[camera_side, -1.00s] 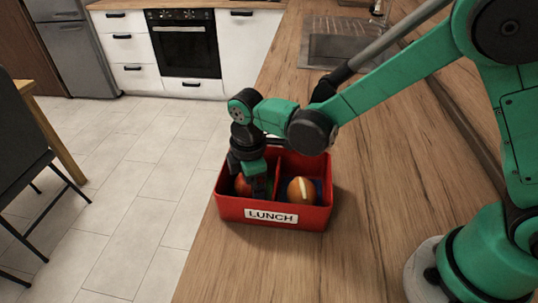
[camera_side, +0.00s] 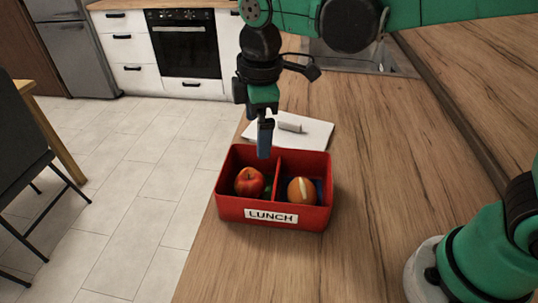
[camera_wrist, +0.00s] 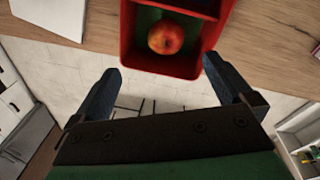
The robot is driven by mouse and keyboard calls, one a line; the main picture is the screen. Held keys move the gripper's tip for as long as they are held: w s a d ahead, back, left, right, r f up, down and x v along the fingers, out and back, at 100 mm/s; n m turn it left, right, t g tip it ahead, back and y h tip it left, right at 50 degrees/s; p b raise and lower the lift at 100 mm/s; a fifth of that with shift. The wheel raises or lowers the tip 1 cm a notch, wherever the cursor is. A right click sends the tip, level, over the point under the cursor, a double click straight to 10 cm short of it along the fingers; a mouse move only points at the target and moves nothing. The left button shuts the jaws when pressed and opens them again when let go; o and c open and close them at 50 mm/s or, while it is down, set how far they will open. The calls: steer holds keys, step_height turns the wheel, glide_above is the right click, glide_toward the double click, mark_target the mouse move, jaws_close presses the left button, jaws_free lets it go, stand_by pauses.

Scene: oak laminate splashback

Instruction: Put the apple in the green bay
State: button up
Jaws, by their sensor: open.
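The apple (camera_side: 249,182), red with yellow patches, rests in the left compartment of the red lunch box (camera_side: 230,210). In the wrist view the apple (camera_wrist: 166,37) sits on a green floor (camera_wrist: 143,18), which is the green bay. A divider separates it from the right compartment, where a brown bun-like item with a pale stripe (camera_side: 301,190) lies. My gripper (camera_side: 264,150) is raised above the back of the left compartment, pointing down and apart from the apple. In the wrist view its two fingers (camera_wrist: 168,92) are spread with nothing between them.
A white board (camera_side: 312,135) with a grey item (camera_side: 290,127) on it lies behind the box. The wooden counter (camera_side: 400,180) to the right is clear. The counter's left edge runs close beside the box, with floor below.

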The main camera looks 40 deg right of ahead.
steer(key=s+d+m+t, duration=0.1)
steer(key=s+d+m, duration=0.1)
steer(key=d+m, duration=0.1)
steer(key=s+d+m+t, duration=0.2)
steer(key=d+m, duration=0.2)
steer(key=m, duration=0.1)
steer(key=s+d+m+t, duration=0.2)
steer(key=d+m, duration=0.2)
steer(key=shift+s+d, duration=0.1)
steer(key=shift+s, duration=0.1)
steer(key=shift+s+d+f+m+t, duration=0.3)
steer(key=shift+m+t, duration=0.2)
steer(key=shift+m, duration=0.2)
